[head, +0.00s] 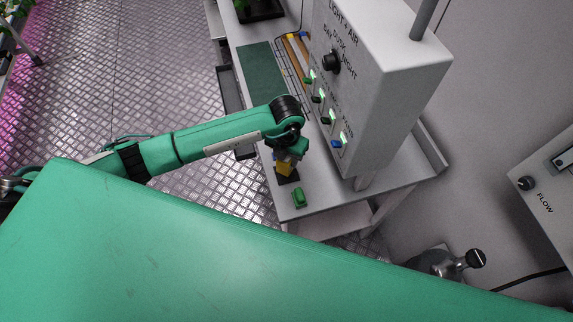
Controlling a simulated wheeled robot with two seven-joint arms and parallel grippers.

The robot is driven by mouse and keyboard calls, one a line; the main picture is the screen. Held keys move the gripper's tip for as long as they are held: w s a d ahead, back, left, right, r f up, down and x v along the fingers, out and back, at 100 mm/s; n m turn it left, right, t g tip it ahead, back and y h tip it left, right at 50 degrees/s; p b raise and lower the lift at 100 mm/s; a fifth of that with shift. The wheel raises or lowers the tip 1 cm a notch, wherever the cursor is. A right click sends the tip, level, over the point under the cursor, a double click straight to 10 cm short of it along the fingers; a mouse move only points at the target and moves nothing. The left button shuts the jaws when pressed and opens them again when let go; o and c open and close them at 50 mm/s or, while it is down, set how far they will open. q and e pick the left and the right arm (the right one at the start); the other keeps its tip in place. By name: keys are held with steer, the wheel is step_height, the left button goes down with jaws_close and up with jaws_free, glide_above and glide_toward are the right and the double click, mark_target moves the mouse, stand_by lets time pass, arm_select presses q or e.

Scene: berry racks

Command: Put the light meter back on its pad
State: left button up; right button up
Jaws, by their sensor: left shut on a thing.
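My left arm reaches in from the left, over a grey bench. My left gripper (290,156) points down near the front end of the bench, shut on the yellow light meter (284,168). The wrist hides part of the meter and the jaws. A small dark pad (290,180) shows just under and beside the meter. I cannot tell whether the meter touches the pad or is held slightly above it. My right gripper is out of view.
A small green object (298,198) stands on the bench (325,190) close to the pad. A tall grey control box (375,80) with a knob and lit switches rises at the right. A dark green mat (262,70) lies farther back. A metal valve (440,262) is at lower right.

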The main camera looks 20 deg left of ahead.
mark_target(287, 164)
arm_select(q)
step_height(287, 164, down, 4)
steer(key=shift+r+b, duration=0.1)
steer(key=shift+b, duration=0.9)
steer(key=shift+r, duration=0.1)
steer(key=o, duration=1.1)
steer(key=shift+o, duration=0.2)
